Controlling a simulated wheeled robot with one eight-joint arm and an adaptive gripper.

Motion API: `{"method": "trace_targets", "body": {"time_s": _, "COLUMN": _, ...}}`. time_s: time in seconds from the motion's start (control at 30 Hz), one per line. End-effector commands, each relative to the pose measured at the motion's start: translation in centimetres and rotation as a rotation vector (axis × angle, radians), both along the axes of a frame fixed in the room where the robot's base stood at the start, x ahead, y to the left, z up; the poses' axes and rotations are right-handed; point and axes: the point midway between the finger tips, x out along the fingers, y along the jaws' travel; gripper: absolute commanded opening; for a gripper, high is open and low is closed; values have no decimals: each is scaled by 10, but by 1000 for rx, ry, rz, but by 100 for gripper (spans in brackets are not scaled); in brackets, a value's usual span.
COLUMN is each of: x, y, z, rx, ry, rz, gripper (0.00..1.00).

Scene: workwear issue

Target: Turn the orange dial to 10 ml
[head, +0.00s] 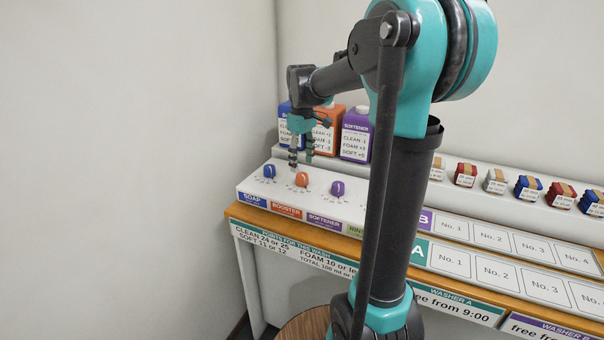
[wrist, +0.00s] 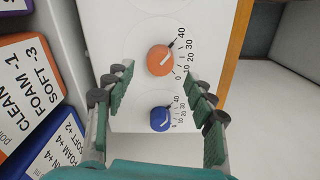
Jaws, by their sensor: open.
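The orange dial (head: 302,180) is a round knob on the white sloped panel, above the BOOSTER label. In the wrist view the orange dial (wrist: 158,62) has a dark pointer slanting to the upper right, near the 40 end of its scale; the 0 and 10 marks are at its lower right. My gripper (head: 301,160) is over the panel near the orange and blue dials. In the wrist view my gripper (wrist: 162,85) is open and empty, its green fingers apart on both sides, with the orange dial just beyond the fingertips. I cannot tell their height exactly.
The blue dial (head: 269,171) sits left of the orange one, and the purple dial (head: 337,188) right of it. Blue, orange (head: 327,128) and purple (head: 356,133) bottles stand close behind the panel. A white wall is on the left; numbered trays are on the right.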

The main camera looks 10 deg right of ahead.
Motion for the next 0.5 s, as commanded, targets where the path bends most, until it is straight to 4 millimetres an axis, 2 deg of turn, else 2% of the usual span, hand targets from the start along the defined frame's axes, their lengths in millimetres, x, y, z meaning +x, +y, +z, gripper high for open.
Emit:
{"method": "trace_targets", "body": {"time_s": 0.1, "x": 0, "y": 0, "z": -21, "rx": 0, "ry": 0, "rz": 0, "gripper": 55}}
{"method": "trace_targets", "body": {"time_s": 0.2, "x": 0, "y": 0, "z": -34, "rx": 0, "ry": 0, "rz": 0, "gripper": 55}}
{"method": "trace_targets", "body": {"time_s": 0.5, "x": 0, "y": 0, "z": -48, "rx": 0, "ry": 0, "rz": 0, "gripper": 55}}
